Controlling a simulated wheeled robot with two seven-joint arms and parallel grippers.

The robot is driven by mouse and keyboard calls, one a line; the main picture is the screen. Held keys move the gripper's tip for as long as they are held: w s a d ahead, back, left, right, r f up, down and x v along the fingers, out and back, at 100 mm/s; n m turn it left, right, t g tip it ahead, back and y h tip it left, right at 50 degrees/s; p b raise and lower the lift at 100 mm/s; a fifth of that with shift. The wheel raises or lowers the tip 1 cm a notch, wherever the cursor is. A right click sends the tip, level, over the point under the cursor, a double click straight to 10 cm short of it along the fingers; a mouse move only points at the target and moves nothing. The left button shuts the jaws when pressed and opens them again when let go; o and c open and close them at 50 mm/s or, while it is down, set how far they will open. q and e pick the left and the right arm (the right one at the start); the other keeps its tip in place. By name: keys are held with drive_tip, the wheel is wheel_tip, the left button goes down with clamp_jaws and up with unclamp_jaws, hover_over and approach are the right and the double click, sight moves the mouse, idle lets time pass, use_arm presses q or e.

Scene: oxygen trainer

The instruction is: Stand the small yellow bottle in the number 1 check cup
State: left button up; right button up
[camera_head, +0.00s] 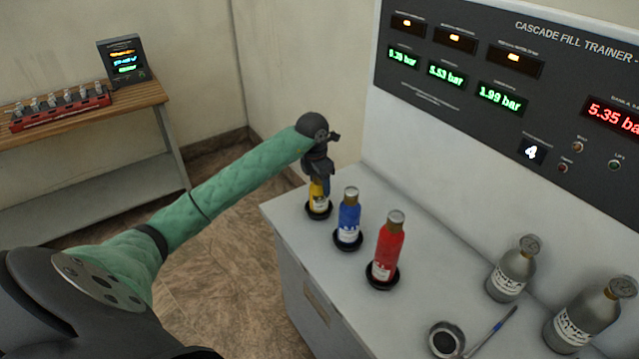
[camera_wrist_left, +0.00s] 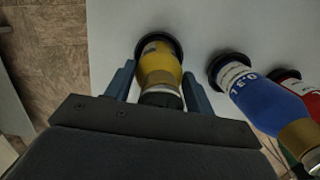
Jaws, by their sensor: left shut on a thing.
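The small yellow bottle (camera_head: 318,197) stands upright in a black cup (camera_head: 318,213) at the left end of the row on the grey bench. My left gripper (camera_head: 319,182) comes down from above and is shut on the bottle's upper part. In the left wrist view the yellow bottle (camera_wrist_left: 159,72) sits between the two blue-grey fingers, with its base at the black cup (camera_wrist_left: 177,47). I cannot read a number on the cup. My right gripper is in neither view.
A blue bottle (camera_head: 349,217) and a red bottle (camera_head: 388,250) stand in black cups beside it, close to my left gripper. Grey cylinders (camera_head: 510,270) and an empty round cup (camera_head: 445,340) are further right. The display panel (camera_head: 500,80) rises behind the bench.

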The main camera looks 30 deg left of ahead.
use_arm(q)
drive_tip(key=shift+s+r, duration=0.1)
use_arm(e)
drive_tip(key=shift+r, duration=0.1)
use_arm(q)
drive_tip(key=o, duration=1.6)
drive_tip(key=shift+o, duration=0.2)
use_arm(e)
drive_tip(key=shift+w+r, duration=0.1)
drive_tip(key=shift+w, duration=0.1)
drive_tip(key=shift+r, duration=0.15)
use_arm(q)
drive_tip(key=r+p, duration=0.1)
drive_tip(key=r, duration=0.3)
drive_tip(key=s+r+p, duration=0.1)
drive_tip(key=r, duration=0.3)
drive_tip(key=r+p, duration=0.1)
drive_tip(key=r, duration=0.3)
drive_tip(key=shift+s+a, duration=0.15)
drive_tip(key=shift+a, duration=0.1)
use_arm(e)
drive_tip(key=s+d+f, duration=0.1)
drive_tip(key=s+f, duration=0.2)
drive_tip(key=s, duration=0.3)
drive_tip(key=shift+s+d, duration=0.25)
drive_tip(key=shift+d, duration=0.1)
